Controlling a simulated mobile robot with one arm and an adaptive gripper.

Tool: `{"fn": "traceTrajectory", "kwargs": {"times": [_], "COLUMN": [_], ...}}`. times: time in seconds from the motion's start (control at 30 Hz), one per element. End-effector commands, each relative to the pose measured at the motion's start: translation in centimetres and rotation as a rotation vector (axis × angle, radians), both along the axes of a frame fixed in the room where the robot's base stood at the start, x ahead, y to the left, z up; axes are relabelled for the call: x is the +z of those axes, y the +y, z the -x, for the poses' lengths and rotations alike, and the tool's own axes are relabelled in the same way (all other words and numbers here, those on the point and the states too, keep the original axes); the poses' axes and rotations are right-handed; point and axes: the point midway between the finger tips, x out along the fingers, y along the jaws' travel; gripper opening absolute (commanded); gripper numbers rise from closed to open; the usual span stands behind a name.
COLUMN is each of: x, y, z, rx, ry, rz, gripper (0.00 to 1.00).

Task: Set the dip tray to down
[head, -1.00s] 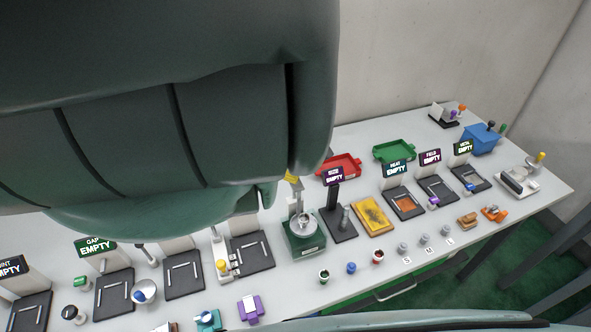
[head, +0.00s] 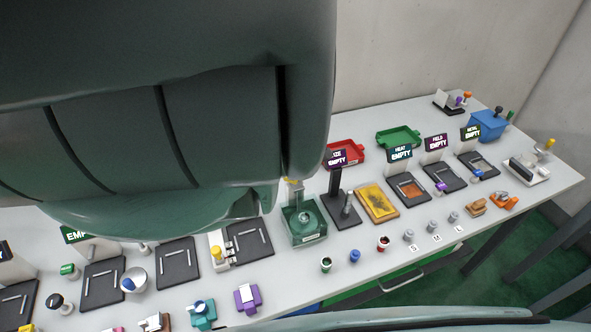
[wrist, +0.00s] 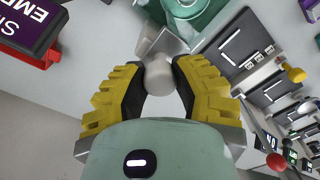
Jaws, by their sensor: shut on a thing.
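A green, glassy tank (head: 304,235) stands on the table just below my arm in the head view. A pale ring-shaped dip tray (head: 308,219) appears low inside it, seen through the green. In the wrist view part of the green tank (wrist: 205,18) shows at the top edge, with a pale round part inside. My gripper (wrist: 158,80) has its yellow and black fingers shut on a pale rounded knob (wrist: 159,72) beside the tank. In the head view only a bit of yellow fingertip shows, and my arm hides the knob.
A dark stand with a purple sign (head: 337,158) rises close to the right of the tank. A yellow pad (head: 377,203) lies beyond it. Red (head: 346,151) and green (head: 398,138) trays sit behind. Black plates stand to the left; small cups and pegs line the front.

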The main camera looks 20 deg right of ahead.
Motion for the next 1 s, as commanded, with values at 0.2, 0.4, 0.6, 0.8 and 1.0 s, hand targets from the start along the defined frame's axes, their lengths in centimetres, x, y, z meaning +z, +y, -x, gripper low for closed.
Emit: {"fn": "traceTrajectory", "kwargs": {"times": [0.2,0.4,0.6,0.8,1.0], "x": [-0.07,-0.06,-0.04,0.0,0.59], "y": [0.0,0.02,0.03,0.03,-0.12], "z": [-0.13,-0.11,-0.07,-0.07,-0.05], "rx": [0.001,0.001,0.001,0.001,0.004], "ry": [-0.007,-0.006,-0.005,-0.004,0.001], "rz": [0.003,0.003,0.002,0.002,0.009], "gripper": [0.0,0.48,0.61,0.61,0.61]}}
